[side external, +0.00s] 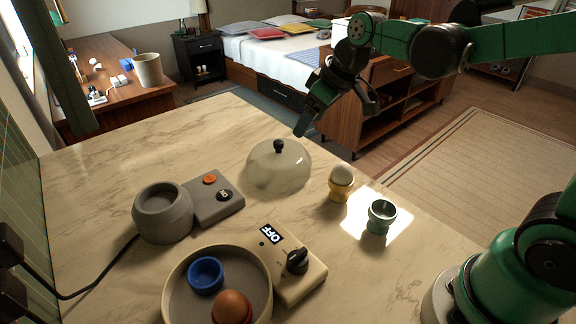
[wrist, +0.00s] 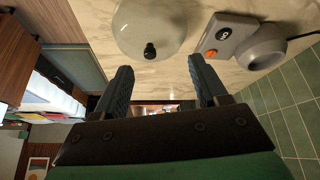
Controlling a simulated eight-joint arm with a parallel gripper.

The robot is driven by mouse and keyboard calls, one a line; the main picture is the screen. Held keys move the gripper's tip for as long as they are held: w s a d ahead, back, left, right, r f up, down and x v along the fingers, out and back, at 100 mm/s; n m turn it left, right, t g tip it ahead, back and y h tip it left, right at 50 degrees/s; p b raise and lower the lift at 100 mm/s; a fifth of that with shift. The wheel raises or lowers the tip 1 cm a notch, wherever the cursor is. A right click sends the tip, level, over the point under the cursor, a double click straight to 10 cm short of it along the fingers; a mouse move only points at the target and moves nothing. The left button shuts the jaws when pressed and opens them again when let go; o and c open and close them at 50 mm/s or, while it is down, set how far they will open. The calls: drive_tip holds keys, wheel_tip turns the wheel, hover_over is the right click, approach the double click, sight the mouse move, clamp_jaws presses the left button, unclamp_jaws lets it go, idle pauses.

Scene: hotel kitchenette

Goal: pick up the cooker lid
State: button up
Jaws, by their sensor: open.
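The cooker lid (side external: 279,168) is a clear dome with a black knob, resting on the marble counter in the side external view. It also shows at the top of the wrist view (wrist: 148,24), with its knob toward me. My gripper (side external: 338,112) is above and to the right of the lid, apart from it. In the wrist view my gripper's two dark fingers (wrist: 162,82) are spread with nothing between them, and the lid lies beyond their tips.
A grey cooker (side external: 163,212) with a cord stands left of the lid. A beige cooker base (side external: 178,292) marked OFF holds a blue cup (side external: 206,275) and a brown egg (side external: 231,307). A yellow egg cup (side external: 340,188) with an egg and a green cup (side external: 380,216) stand right. The counter's back left is clear.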

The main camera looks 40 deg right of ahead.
sight(280, 142)
drive_tip(key=w+f+n, duration=0.1)
drive_tip(key=w, duration=0.1)
drive_tip(key=w+d+f+n, duration=0.1)
drive_tip(key=w+f, duration=0.1)
drive_tip(key=w+f+g+y, duration=0.1)
drive_tip(key=w, duration=0.2)
drive_tip(key=shift+w+d+f+n, duration=0.1)
drive_tip(key=shift+d+f+n, duration=0.1)
drive_tip(key=shift+n, duration=0.2)
drive_tip(key=shift+x, duration=2.9)
clamp_jaws()
